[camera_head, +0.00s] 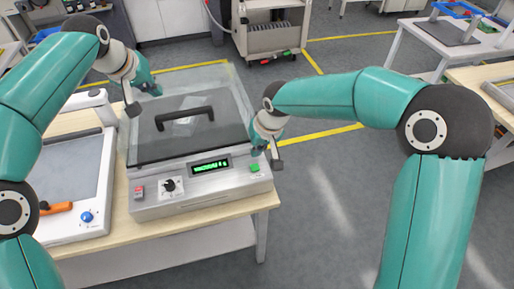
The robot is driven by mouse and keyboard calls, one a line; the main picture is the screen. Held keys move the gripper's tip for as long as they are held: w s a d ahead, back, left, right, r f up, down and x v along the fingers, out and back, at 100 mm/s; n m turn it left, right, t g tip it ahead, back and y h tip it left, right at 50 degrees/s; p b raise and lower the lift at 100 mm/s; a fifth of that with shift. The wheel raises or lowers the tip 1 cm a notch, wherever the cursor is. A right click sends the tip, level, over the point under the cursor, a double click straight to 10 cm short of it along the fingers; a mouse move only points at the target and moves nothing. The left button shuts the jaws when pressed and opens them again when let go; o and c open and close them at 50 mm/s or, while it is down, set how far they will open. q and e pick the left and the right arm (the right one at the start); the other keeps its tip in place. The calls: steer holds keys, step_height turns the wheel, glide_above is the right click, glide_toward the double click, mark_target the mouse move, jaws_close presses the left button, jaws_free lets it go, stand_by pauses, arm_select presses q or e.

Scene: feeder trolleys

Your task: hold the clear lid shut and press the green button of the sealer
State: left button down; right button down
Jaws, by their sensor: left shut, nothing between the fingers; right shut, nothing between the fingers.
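The sealer (205,188) stands on a wooden-topped table, with a green button (254,168) at the right of its front panel. My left gripper (154,90) is shut and empty over the lid's left rear part, left of the handle; contact is unclear. My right gripper (257,150) is shut and empty just above and behind the green button, with a small gap seeming to show between them.
The front panel also has a red switch (139,191), a black knob (169,185) and a lit green display (210,166). A white device with a blue knob (87,217) and an orange-handled tool (57,208) are at left. A trolley (270,40) stands behind.

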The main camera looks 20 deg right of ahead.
arm_select(q)
steer(key=shift+r, duration=2.55)
